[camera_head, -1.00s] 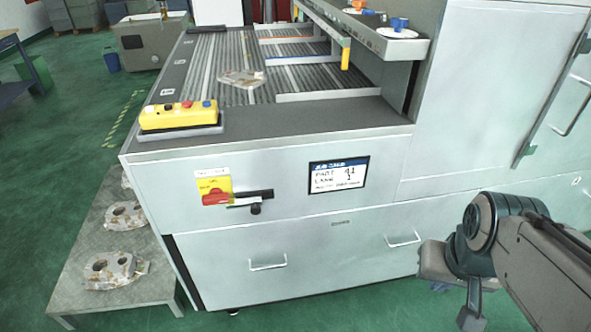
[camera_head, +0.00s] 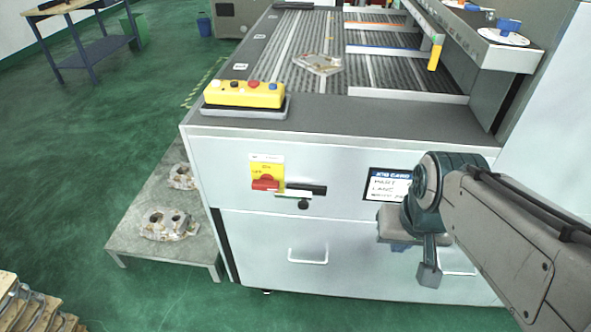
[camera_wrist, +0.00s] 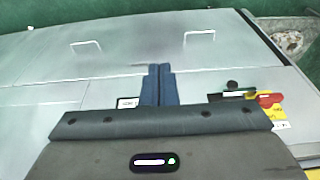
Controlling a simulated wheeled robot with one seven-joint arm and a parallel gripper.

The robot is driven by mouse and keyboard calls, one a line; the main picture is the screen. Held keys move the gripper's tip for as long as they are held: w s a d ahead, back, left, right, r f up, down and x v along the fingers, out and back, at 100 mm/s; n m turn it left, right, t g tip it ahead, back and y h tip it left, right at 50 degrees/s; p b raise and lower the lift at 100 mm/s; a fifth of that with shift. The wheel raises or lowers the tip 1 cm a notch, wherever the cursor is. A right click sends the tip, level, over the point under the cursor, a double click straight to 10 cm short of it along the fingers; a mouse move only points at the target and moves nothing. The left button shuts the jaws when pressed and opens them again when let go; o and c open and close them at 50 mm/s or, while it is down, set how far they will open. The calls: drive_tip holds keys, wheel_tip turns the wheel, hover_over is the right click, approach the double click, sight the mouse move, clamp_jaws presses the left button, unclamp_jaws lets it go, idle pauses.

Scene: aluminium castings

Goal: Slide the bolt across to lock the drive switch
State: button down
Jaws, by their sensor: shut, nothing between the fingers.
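The drive switch is a red handle (camera_head: 265,183) on a yellow plate (camera_head: 259,166), on the cabinet front. Right of it a pale bolt bar (camera_head: 294,193) with a round black knob (camera_head: 303,204) lies along a dark bracket (camera_head: 319,190). The bar's left end is close to the red handle; contact is unclear. In the wrist view the red handle (camera_wrist: 270,98) and black knob (camera_wrist: 232,86) show at the right. My gripper (camera_wrist: 160,67) is shut and empty, apart from the bolt. In the head view it hangs right of the switch (camera_head: 400,247), partly hidden by my arm.
A label screen (camera_head: 385,184) is partly covered by my arm. Drawer handles (camera_head: 308,258) stick out below. A yellow button box (camera_head: 244,94) sits on the cabinet top. A low table (camera_head: 125,228) with castings (camera_head: 169,225) stands at the left.

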sight(308, 205)
drive_tip(key=shift+w+a, duration=0.1)
drive_tip(key=shift+w, duration=0.05)
drive_tip(key=w+f+m+y, duration=0.3)
drive_tip(key=w+m+y, duration=0.3)
drive_tip(key=w+m, duration=0.2)
drive_tip(key=w+a+f+m+y+b, duration=0.1)
drive_tip(key=w+f+m+y, duration=0.3)
drive_tip(key=m, duration=0.8)
drive_tip(key=w+y, duration=0.2)
drive_tip(key=w, duration=0.2)
drive_tip(key=shift+a, duration=0.3)
drive_tip(key=shift+w+f, duration=0.1)
drive_tip(key=x, duration=1.4)
drive_tip(key=shift+a, duration=0.1)
